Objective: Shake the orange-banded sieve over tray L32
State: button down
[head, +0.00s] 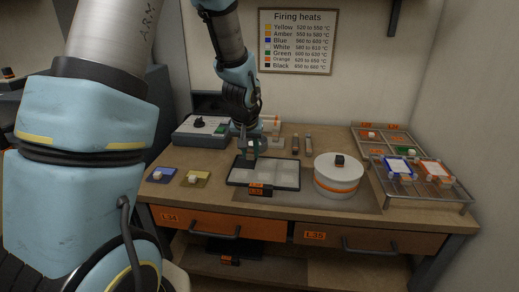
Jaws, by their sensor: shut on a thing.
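My gripper (252,151) hangs low over the back edge of a dark tray (234,179) with pale panels. It is shut on a small dark and pale thing at its fingertips. I cannot make out an orange band on that thing, so I cannot tell whether it is the sieve. A white round pot (338,184) with an orange band and a dark knob stands right of the tray.
Two dark upright pieces (302,143) stand behind the tray.

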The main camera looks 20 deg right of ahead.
jog(key=w+a+p, duration=0.1)
jog(key=w+a, duration=0.1)
jog(key=a, duration=0.2)
jog(key=shift+s+d+b, duration=0.35)
jog(key=shift+d, duration=0.35)
jog(key=shift+s+d+b, duration=0.3)
jog(key=shift+s+d, duration=0.05)
jog(key=shift+d, duration=0.35)
jog(key=shift+s+d+b, duration=0.35)
jog(key=shift+d, duration=0.35)
jog(key=s+d+b, duration=0.2)
jog(key=s+d, duration=0.3)
jog(key=d, duration=0.6)
jog(key=shift+s+d+b, duration=0.15)
jog(key=shift+b, duration=0.15)
jog(key=shift+r, duration=0.15)
notch_tip(320, 180, up, 5)
jog(key=p, duration=0.3)
